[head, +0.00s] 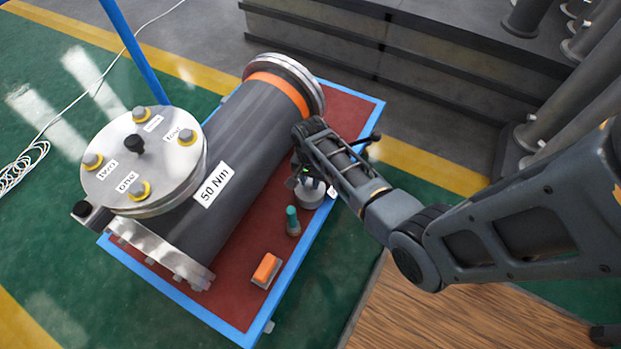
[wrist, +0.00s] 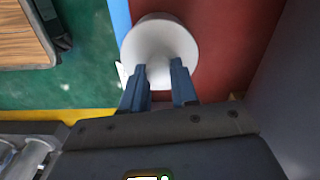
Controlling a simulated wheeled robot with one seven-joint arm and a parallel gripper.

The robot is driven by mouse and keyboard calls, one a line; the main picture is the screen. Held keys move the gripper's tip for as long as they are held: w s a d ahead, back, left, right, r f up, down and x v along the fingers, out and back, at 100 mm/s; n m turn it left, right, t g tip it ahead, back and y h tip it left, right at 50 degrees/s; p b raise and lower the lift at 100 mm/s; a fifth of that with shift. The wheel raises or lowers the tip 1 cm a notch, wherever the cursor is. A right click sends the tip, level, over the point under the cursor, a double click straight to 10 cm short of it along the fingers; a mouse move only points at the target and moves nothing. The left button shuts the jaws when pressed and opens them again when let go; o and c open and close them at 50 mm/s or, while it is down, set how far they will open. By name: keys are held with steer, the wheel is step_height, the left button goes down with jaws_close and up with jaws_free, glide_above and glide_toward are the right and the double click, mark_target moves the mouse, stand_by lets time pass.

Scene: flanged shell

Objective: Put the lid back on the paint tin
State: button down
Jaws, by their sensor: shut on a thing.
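The paint tin (head: 311,198) is a small grey cylinder with a white label, standing on the red platform beside the big pipe in the head view. My gripper (head: 305,180) is directly above it and hides much of its top. In the wrist view a pale grey round lid (wrist: 160,40) lies under my fingertips (wrist: 160,72), with a bit of white label at its left edge. My fingers are shut on the lid with a narrow gap between them. The grasped part is hidden, and I cannot tell whether the lid touches the tin's rim.
The large dark pipe (head: 245,150) with flanges fills the platform's left side. A teal-capped bottle (head: 292,222) and an orange block (head: 266,268) stand in front on the red platform (head: 235,300), which has a blue edge. Bare red surface lies between them.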

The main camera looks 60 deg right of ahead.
steer(key=c, duration=0.8)
jaws_free()
steer(key=shift+o, duration=0.3)
steer(key=o, duration=0.4)
steer(key=shift+o, duration=0.2)
steer(key=shift+r, duration=0.15)
steer(key=shift+r+p, duration=3.4)
steer(key=shift+p, duration=0.35)
jaws_close()
